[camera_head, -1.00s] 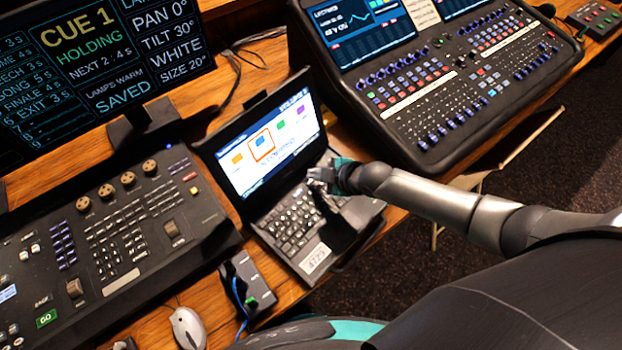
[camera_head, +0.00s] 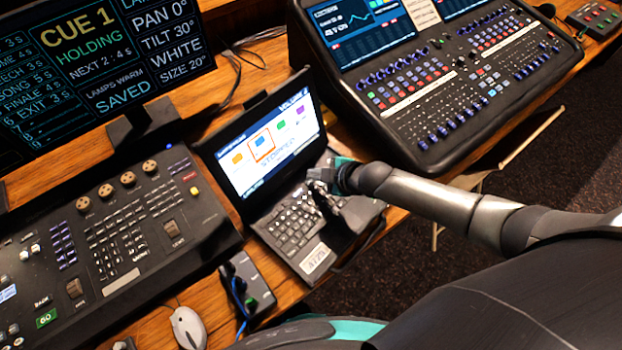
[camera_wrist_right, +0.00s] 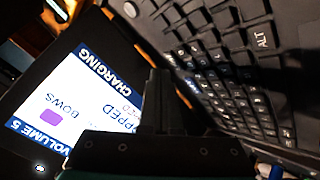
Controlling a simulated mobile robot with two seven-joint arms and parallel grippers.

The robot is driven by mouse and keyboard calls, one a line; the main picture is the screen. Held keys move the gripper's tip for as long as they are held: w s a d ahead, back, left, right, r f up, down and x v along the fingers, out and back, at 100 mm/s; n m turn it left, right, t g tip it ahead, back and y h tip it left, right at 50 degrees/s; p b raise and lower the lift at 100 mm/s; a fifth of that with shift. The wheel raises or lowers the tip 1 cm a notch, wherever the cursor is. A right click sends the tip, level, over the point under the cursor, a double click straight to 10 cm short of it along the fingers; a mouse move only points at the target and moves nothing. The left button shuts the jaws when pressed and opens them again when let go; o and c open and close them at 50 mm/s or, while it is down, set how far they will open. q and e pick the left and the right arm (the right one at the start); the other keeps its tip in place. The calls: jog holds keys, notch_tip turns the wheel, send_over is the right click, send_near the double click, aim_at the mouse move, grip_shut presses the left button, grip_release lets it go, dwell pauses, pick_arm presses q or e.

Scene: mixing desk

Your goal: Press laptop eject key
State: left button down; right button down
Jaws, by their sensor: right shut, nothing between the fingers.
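The open laptop (camera_head: 290,228) stands on the wooden desk between two mixing consoles. Its lit screen (camera_head: 262,150) shows several icons, one framed in orange, and text that seems to read "STOPPED". My right gripper (camera_head: 327,207) is shut and empty, over the right part of the laptop's keyboard. In the right wrist view its closed fingers (camera_wrist_right: 160,80) point at the strip between the screen (camera_wrist_right: 75,110) and the keyboard (camera_wrist_right: 225,70). The gripper hides some keys, and I cannot make out the eject key or tell whether the fingertips touch a key. My left gripper is not in view.
A lighting console (camera_head: 110,220) lies left of the laptop and a larger mixer (camera_head: 450,85) right of it. A small black box (camera_head: 247,285) with a blue cable and a mouse (camera_head: 188,327) sit at the front. A cue monitor (camera_head: 100,60) stands behind.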

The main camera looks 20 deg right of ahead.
jog(key=shift+f, duration=0.1)
jog(key=shift+f+b, duration=0.35)
jog(key=shift+b, duration=0.05)
jog(key=shift+f+b, duration=0.3)
dwell(0.4)
dwell(0.3)
jog(key=shift+r+p, duration=0.7)
jog(key=shift+r, duration=0.05)
notch_tip(320, 180, up, 5)
jog(key=p, duration=0.4)
jog(key=shift+r+p, duration=0.1)
jog(key=shift+p, duration=0.3)
